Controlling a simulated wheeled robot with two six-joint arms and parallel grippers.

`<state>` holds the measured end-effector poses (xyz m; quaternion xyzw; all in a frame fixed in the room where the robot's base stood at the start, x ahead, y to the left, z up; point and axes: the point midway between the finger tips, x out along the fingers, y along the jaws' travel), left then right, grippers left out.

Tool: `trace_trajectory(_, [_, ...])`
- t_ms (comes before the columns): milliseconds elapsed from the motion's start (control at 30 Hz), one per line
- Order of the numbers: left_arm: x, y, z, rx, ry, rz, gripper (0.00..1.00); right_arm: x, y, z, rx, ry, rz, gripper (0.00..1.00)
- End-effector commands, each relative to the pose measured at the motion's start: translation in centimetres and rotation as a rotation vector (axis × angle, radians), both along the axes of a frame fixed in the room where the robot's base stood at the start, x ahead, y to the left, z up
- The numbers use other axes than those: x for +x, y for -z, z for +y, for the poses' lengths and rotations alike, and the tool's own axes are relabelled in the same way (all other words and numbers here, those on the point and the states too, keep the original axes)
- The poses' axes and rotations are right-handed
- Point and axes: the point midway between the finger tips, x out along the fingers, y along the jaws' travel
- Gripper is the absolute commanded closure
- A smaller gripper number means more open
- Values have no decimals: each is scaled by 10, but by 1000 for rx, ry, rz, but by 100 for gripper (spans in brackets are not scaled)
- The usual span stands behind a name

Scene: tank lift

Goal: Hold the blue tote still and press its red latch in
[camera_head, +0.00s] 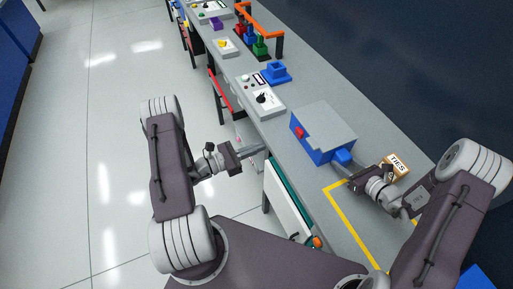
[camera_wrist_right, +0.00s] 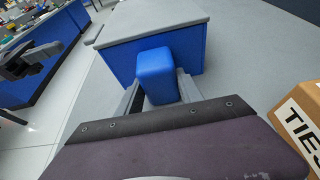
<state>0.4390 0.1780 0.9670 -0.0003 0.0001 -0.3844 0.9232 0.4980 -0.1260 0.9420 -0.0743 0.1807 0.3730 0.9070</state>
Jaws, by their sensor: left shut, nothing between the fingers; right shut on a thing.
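The blue tote (camera_head: 316,146) with a grey lid (camera_head: 325,121) stands on the grey bench. Its red latch (camera_head: 300,132) is on the side facing left, toward my left gripper. My right gripper (camera_head: 341,168) is shut on the tote's blue handle block (camera_head: 344,156). In the right wrist view the handle block (camera_wrist_right: 156,72) sits between the two fingers, against the blue tote (camera_wrist_right: 190,48). My left gripper (camera_head: 262,150) is shut and empty, left of the tote and apart from the latch. It also shows at the left of the right wrist view (camera_wrist_right: 50,48).
A box marked TIES (camera_head: 397,165) stands right of my right gripper. A control box (camera_head: 264,98) and a blue block (camera_head: 276,72) sit farther up the bench. Yellow tape (camera_head: 350,217) marks bare bench in front. A teal-edged drawer (camera_head: 284,200) is below the bench edge.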

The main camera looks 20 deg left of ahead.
Motion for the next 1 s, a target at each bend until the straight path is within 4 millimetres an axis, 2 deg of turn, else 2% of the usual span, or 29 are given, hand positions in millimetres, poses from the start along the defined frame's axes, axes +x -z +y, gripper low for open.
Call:
trace_trajectory(400, [-2,0,2,0,1,0,100,1,-1,-1,1,2,-1,100])
trace_trajectory(433, [-2,0,2,0,1,0,100,1,-1,-1,1,2,-1,51])
trace_trajectory(500, [-2,0,2,0,0,0,100,0,-1,0,1,2,-1,32])
trace_trajectory(833, [-2,0,2,0,0,0,100,0,-1,-2,-1,2,-1,31])
trace_trajectory(1000, [-2,0,2,0,0,0,100,-18,-12,-21,0,9,0,31])
